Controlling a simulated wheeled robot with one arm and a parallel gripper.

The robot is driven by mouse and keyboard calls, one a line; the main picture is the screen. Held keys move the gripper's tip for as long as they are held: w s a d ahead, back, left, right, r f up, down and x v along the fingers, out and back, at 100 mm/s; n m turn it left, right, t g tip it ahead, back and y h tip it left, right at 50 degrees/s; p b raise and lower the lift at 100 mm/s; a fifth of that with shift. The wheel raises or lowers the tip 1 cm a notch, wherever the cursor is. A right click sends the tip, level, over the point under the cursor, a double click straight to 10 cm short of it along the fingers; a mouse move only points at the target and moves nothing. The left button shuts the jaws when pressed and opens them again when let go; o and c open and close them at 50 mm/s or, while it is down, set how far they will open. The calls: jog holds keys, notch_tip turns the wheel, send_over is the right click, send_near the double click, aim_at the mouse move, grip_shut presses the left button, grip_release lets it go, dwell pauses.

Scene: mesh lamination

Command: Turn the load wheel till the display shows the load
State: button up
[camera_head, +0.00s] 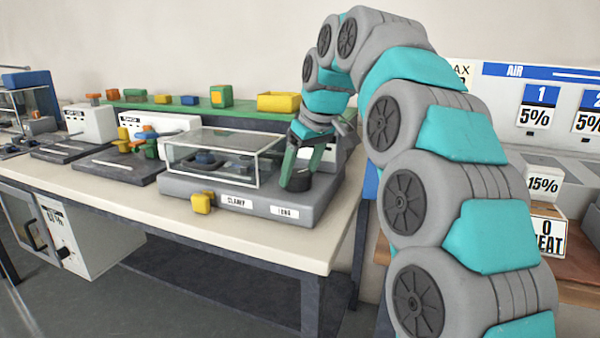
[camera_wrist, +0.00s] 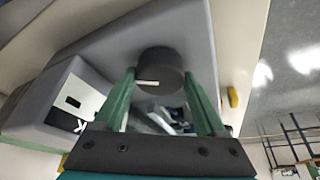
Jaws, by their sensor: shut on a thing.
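The load wheel (camera_head: 297,181) is a dark round knob on the right end of a grey machine base (camera_head: 310,208). In the wrist view the wheel (camera_wrist: 160,62) shows a short white mark on its face, pointing left. My gripper (camera_head: 298,172) comes down on the wheel from above, with its green fingers shut on either side of it; the gripper also shows in the wrist view (camera_wrist: 160,78). A white display box (camera_wrist: 78,100) with a small dark screen is at the left of the wrist view. I cannot read a load value on it.
A clear-walled case (camera_head: 212,160) stands on the base, left of the wheel. A yellow knob (camera_head: 202,203) sits at the base's front, beside a CLAMP label (camera_head: 236,202). A green shelf (camera_head: 190,108) with several coloured parts runs behind. The bench's front edge (camera_head: 230,245) is clear.

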jog(key=m+h, duration=0.1)
jog(key=m, duration=0.2)
jog(key=m+t+h, duration=0.1)
jog(key=m, duration=0.2)
jog(key=shift+a, duration=0.15)
jog(key=shift+s+m, duration=0.1)
jog(key=shift+m, duration=0.3)
jog(key=o, duration=1.3)
jog(key=shift+a+v, duration=0.15)
jog(key=shift+v, duration=1.8)
jog(key=shift+a+v, duration=0.2)
jog(key=shift+v, duration=1.7)
jog(key=shift+d, duration=0.15)
jog(key=shift+s, duration=0.1)
